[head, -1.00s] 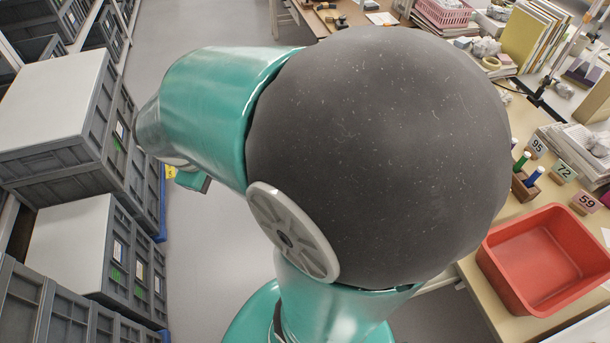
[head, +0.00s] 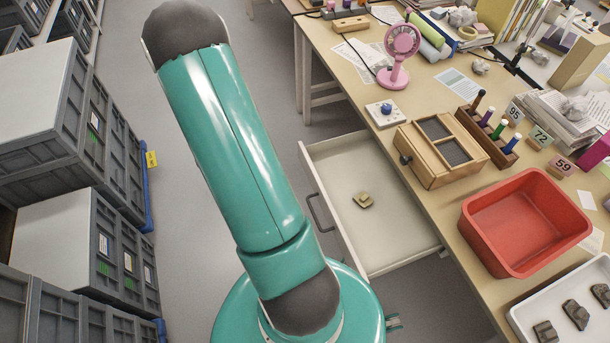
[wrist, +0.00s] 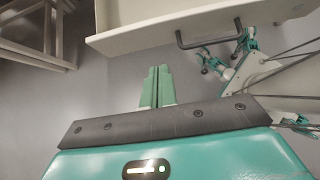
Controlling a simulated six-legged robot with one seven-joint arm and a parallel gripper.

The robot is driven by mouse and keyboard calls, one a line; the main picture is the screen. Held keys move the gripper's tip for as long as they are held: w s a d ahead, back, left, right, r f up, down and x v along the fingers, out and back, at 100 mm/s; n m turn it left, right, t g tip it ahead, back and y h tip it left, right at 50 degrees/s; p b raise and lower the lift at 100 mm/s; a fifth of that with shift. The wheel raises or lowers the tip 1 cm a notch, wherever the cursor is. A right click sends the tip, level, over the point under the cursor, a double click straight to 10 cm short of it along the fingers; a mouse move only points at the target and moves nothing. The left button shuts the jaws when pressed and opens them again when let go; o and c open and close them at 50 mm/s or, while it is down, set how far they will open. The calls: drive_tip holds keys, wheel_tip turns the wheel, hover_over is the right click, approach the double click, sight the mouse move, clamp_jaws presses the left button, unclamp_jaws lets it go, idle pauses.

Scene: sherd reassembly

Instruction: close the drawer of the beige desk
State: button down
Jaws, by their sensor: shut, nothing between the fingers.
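The drawer (head: 338,165) of the beige desk (head: 352,82) is pulled out and stands open, with a small brownish sherd (head: 363,200) lying inside. Its dark bar handle (head: 318,213) is on the front face, toward the aisle. In the wrist view the drawer front (wrist: 140,38) crosses the top, with the handle (wrist: 208,40) at the upper right. My gripper (wrist: 158,72) is shut and empty; its green fingers point toward the drawer front, below it in the picture and left of the handle. I see no contact. My gripper is not visible in the head view.
On the desk are a pink fan (head: 398,55), a wooden box (head: 440,160), a red tub (head: 525,215) and a white tray (head: 555,290) with sherds. Stacked grey crates (head: 60,130) line the left side. Clear floor (head: 275,110) lies between crates and desk.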

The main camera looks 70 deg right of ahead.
sight(314, 178)
drive_tip(key=x, duration=0.3)
drive_tip(key=r+x, duration=0.1)
drive_tip(key=x, duration=0.3)
drive_tip(key=s+d+x, duration=0.1)
drive_tip(key=x, duration=0.3)
drive_tip(key=shift+s+r, duration=0.1)
drive_tip(key=shift+r, duration=0.1)
drive_tip(key=shift+s+d, duration=0.3)
drive_tip(key=shift+d, duration=0.05)
drive_tip(key=shift+d, duration=0.1)
drive_tip(key=s+d, duration=1.6)
drive_tip(key=shift+s, duration=0.1)
